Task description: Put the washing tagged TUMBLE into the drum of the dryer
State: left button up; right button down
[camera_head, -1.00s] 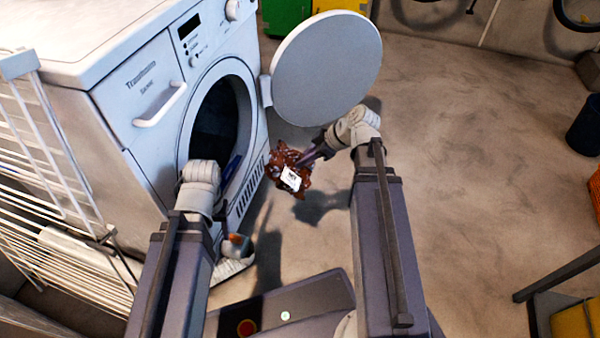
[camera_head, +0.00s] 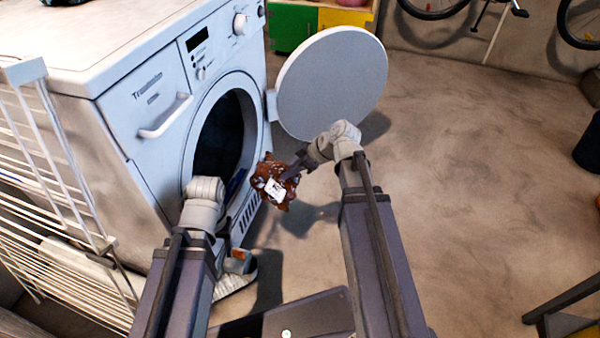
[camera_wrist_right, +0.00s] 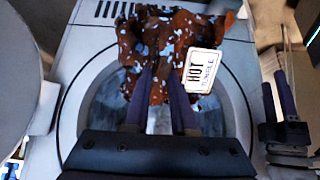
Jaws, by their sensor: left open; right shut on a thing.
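The white dryer (camera_head: 165,95) stands at the left, its round door (camera_head: 332,82) swung open to the right. Its dark drum opening (camera_head: 220,135) is uncovered; something blue (camera_head: 236,184) shows at the lower edge. My right gripper (camera_head: 292,172) is shut on a brown cloth with pale spots (camera_head: 270,170), in front of and right of the opening. In the right wrist view the cloth (camera_wrist_right: 140,50) hangs from the fingers (camera_wrist_right: 163,78).
A white wire drying rack (camera_head: 60,190) stands close at the left. A whitish thing with an orange patch (camera_head: 238,265) is partly hidden below my left wrist. Green and yellow boxes (camera_head: 292,28) and bicycle wheels are at the back.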

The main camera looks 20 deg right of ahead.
jog(key=w+a+f+b, duration=0.2)
jog(key=w+a, duration=0.7)
jog(key=a, duration=0.3)
jog(key=w+a+f+b, duration=0.2)
jog(key=w+a, duration=0.7)
jog(key=a, duration=0.4)
jog(key=shift+f+b, duration=0.25)
jog(key=shift+b, duration=0.05)
dwell(0.4)
jog(key=c, duration=0.7)
grip_release()
jog(key=shift+o, duration=0.2)
